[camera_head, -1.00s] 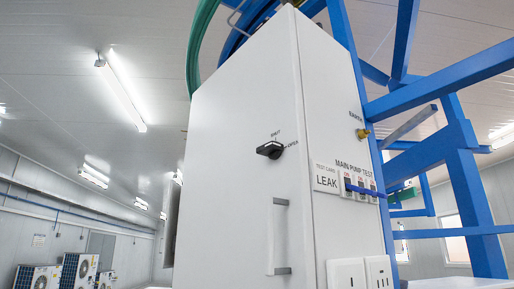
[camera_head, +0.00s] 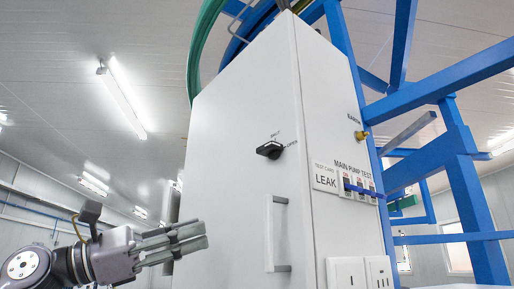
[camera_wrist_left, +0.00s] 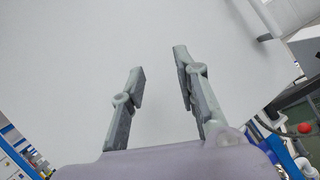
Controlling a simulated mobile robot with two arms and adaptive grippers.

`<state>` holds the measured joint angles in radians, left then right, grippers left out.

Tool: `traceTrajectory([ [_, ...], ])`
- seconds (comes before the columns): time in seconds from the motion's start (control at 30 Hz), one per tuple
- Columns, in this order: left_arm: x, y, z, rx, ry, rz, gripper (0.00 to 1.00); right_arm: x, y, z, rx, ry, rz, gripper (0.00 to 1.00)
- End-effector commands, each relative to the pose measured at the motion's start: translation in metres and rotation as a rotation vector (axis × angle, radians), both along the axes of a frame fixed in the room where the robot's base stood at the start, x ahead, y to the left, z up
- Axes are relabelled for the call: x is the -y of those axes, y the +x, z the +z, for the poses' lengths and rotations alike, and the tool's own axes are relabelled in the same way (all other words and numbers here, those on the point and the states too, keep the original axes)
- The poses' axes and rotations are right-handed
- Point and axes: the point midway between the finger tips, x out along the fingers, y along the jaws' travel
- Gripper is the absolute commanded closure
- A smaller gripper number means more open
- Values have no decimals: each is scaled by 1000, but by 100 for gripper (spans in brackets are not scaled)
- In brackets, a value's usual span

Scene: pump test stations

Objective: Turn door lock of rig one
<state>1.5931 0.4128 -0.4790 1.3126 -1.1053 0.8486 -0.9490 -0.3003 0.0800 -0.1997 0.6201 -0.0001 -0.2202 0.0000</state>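The door lock (camera_head: 270,149) is a black rotary knob on the white cabinet door (camera_head: 232,165), between small "SHUT" and "OPEN" labels. Its handle lies roughly level, toward the "OPEN" label. My left gripper (camera_head: 204,235) is in front of the door, below and left of the lock and apart from it. In the left wrist view the two fingers of the left gripper (camera_wrist_left: 157,72) stand apart with nothing between them and the bare white panel behind. The lock does not show in the left wrist view. My right gripper is not in view.
A grey door handle (camera_head: 279,234) juts out below the lock. The cabinet's right side carries labelled switches (camera_head: 360,189), a yellow fitting (camera_head: 361,135) and white sockets (camera_head: 360,273). A blue frame (camera_head: 455,150) stands at the right. The door's upper left is clear.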

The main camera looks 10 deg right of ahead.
Motion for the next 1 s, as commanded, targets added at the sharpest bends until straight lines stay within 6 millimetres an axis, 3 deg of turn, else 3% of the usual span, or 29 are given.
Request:
traceTrajectory([
  [0.03, 1, -30, 27, 139, 98, 48, 71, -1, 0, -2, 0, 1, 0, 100],
  [0.2, -7, -108, 80, 518, 407, 236, 71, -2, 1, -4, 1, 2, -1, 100],
  [0.3, -18, -142, 100, 674, 546, 342, 71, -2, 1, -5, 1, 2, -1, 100],
  [0.43, -32, -171, 116, 792, 659, 442, 71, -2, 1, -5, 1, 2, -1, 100],
  [0.53, -36, -181, 121, 830, 700, 477, 71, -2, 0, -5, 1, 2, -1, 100],
  [0.67, -31, -179, 123, 839, 714, 486, 71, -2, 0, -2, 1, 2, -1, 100],
  [1.0, 25, -144, 125, 838, 709, 479, 71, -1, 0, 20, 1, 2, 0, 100],
])
